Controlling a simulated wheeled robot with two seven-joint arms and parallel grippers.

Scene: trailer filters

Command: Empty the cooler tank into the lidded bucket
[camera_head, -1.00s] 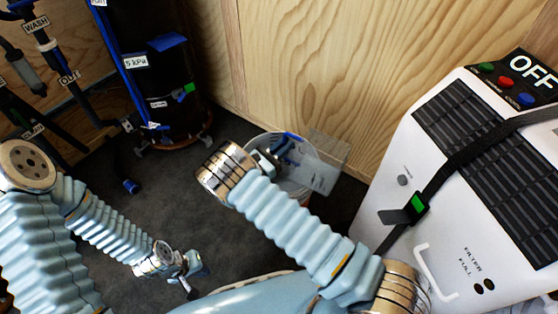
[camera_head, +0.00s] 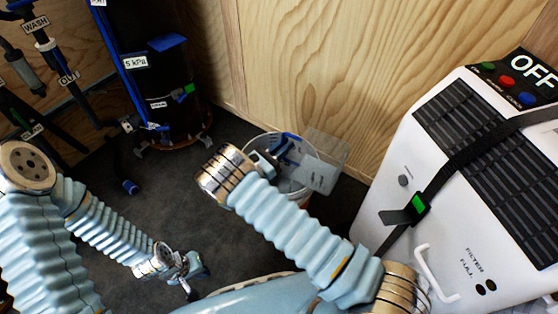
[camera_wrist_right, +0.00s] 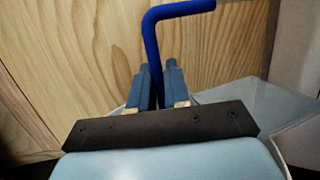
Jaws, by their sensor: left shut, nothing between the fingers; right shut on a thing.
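The white cooler (camera_head: 400,165) stands at the right with an OFF display, a black strap with a green buckle and a white handle (camera_head: 428,272) low on its front. I cannot make out its tank separately. The bucket (camera_head: 305,190) stands on the floor by the wooden wall, with a clear panel, seemingly its lid (camera_head: 328,150), at its right side. My right gripper (camera_head: 272,158) is over the bucket, shut on a bent blue rod (camera_wrist_right: 152,45). What the rod belongs to is hidden. My left gripper (camera_head: 190,278) is shut and empty, low over the floor.
A black cylinder (camera_head: 160,80) labelled 5 kPa stands on a wheeled base at the back left. Hoses and pipes labelled WASH and OUT (camera_head: 55,50) are left of it.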

